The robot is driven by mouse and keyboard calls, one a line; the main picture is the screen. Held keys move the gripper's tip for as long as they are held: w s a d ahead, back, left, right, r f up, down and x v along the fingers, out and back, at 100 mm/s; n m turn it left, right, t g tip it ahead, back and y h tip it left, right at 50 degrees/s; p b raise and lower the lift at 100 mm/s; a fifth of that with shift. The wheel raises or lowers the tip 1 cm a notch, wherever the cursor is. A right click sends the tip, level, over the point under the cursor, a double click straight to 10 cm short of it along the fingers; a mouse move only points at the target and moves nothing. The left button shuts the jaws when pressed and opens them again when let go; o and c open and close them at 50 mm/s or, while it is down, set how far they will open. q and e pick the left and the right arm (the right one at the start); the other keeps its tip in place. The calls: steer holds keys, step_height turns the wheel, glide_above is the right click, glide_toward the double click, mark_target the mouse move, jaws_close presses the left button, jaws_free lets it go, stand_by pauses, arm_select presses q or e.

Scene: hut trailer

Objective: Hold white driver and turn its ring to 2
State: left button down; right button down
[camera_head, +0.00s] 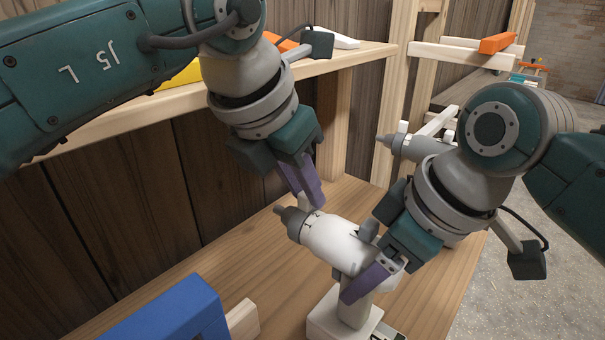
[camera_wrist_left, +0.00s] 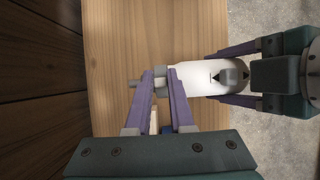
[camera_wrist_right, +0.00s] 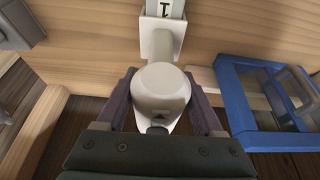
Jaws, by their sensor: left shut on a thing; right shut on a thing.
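The white driver (camera_head: 336,246) stands upright on the wooden bench, its white foot (camera_head: 325,318) at the bottom and its grey tip pointing left. My left gripper (camera_head: 312,202) is shut on the grey ring (camera_wrist_left: 161,74) near the nose; in the left wrist view its purple fingers lie on both sides of it. My right gripper (camera_head: 360,275) is shut on the rear of the driver body. In the right wrist view the driver's round back (camera_wrist_right: 163,88) sits between the fingers. Marks show near the ring, but I cannot read the ring's setting.
A second white tool with a grey tip (camera_head: 408,147) stands behind my right arm. A wooden shelf (camera_head: 340,62) with coloured items runs above, against the plank wall.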

steer(key=shift+a, duration=0.1)
arm_select(q)
steer(key=c, duration=1.1)
jaws_free()
steer(key=shift+o, duration=0.2)
steer(key=v, duration=1.2)
arm_select(e)
jaws_free()
